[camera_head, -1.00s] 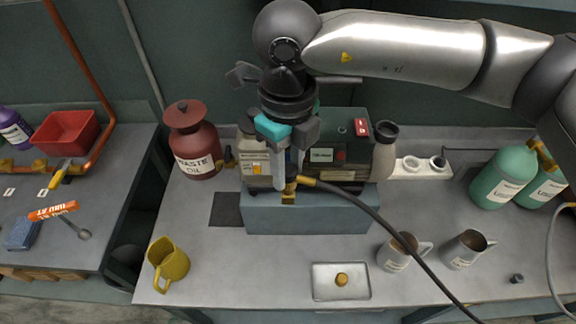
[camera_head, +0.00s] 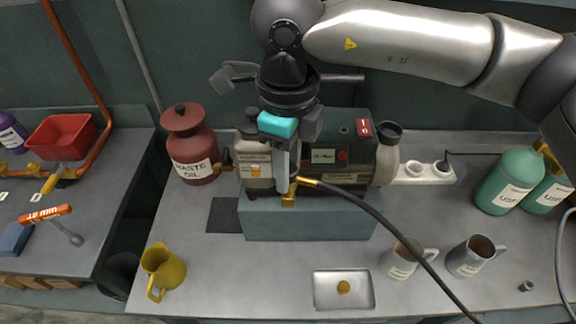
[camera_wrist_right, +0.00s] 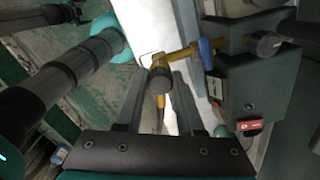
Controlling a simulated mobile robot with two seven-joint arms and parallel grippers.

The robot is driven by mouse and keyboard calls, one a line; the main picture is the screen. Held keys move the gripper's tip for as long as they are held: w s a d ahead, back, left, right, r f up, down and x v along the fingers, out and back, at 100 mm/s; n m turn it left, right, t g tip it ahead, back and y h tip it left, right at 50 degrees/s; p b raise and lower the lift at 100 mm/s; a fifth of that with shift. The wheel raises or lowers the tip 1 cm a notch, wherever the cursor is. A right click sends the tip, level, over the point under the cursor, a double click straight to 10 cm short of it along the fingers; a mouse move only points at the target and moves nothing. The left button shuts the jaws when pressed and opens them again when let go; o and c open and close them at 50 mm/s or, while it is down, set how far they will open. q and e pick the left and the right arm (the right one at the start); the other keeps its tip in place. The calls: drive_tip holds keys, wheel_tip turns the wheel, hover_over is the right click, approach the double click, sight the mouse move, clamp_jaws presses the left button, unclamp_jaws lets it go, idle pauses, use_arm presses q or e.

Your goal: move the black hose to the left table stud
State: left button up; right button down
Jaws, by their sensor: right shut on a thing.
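The black hose (camera_head: 380,218) runs from its brass end (camera_head: 307,181), at the front of the pump machine, down to the right and out of the bottom of the head view. My right gripper (camera_head: 287,176) points down at that brass end and is shut on it. In the right wrist view, the brass end (camera_wrist_right: 160,80) lies between the two finger tips, beside a brass fitting with a blue handle (camera_wrist_right: 205,54). I cannot tell whether the end is still seated on the fitting. The left table (camera_head: 86,222) carries brass fittings (camera_head: 40,166) near its back. My left gripper is out of view.
The pump machine (camera_head: 345,130) sits on a blue-grey block (camera_head: 320,222). A red waste oil can (camera_head: 190,145) stands left of it. A yellow jug (camera_head: 162,270), metal tray (camera_head: 327,298) and two metal jugs (camera_head: 400,262) stand at the front. A gap separates the tables.

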drive_tip(key=shift+f+n+b, duration=0.1)
drive_tip(key=shift+n+b, duration=1.1)
drive_tip(key=shift+n, duration=0.6)
